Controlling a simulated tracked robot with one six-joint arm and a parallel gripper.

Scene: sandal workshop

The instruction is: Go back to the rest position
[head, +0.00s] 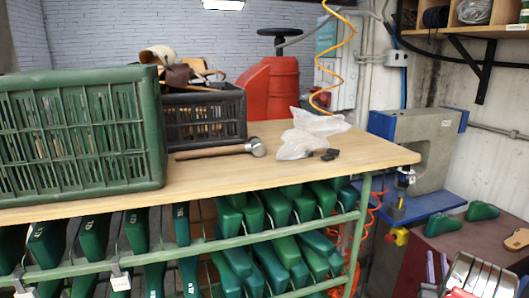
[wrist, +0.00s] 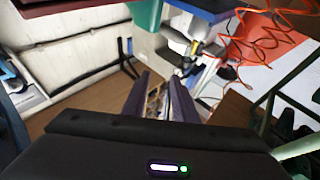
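My gripper (wrist: 159,80) shows in the wrist view with its two dark fingers apart. A gap lies between them, with only background in it, so it is open and holds nothing.
A wooden workbench (head: 370,150) bears a green crate (head: 158,130), a black crate (head: 222,118), a hammer (head: 215,151) and plastic bags (head: 305,140). Green shoe lasts (head: 270,260) fill racks below. At right are a blue-grey machine (head: 420,135) and a low dark table (head: 435,245).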

